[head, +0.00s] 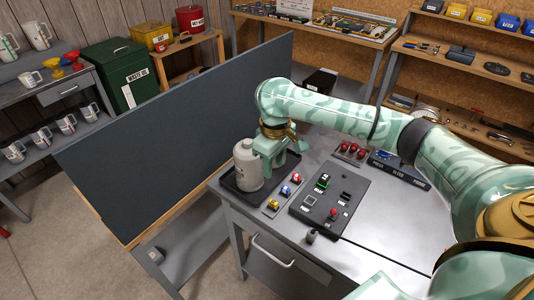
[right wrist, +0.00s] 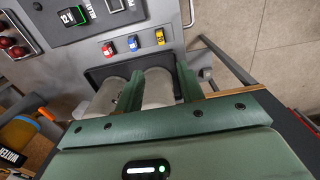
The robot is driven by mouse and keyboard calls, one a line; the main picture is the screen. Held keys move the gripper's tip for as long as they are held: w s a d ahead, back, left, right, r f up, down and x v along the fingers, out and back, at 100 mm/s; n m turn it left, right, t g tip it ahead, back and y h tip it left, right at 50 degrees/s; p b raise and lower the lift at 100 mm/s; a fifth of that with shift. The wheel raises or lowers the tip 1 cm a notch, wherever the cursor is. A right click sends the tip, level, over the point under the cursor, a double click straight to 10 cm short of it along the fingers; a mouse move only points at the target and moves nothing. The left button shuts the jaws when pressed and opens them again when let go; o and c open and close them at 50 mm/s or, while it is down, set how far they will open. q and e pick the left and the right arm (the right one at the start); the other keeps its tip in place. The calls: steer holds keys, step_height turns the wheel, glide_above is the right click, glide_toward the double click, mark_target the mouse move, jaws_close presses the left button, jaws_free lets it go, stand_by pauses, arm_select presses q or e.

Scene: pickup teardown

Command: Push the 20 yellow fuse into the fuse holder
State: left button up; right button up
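A small yellow fuse (head: 273,204) sits at the near end of a short row, beside a red and a blue fuse. It also shows in the right wrist view (right wrist: 160,37); its number is too small to read. My right gripper (head: 273,168) points down over the black tray behind the fuses, beside a grey canister (head: 246,170). Its fingers are apart, with no fuse between them. My left gripper is out of view.
In the right wrist view, pale cylinders (right wrist: 158,88) stand in the black tray at the fingers. A tall dark board (head: 180,120) stands left of the bench. Red knobs (head: 350,149) sit behind the panel. The bench top (head: 385,215) right of the panel is clear.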

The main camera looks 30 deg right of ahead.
mark_target(273, 202)
step_height(273, 202, down, 16)
steer(key=b, duration=0.7)
steer(key=shift+s, duration=0.15)
steer(key=shift+r, duration=0.1)
jaws_close()
jaws_free()
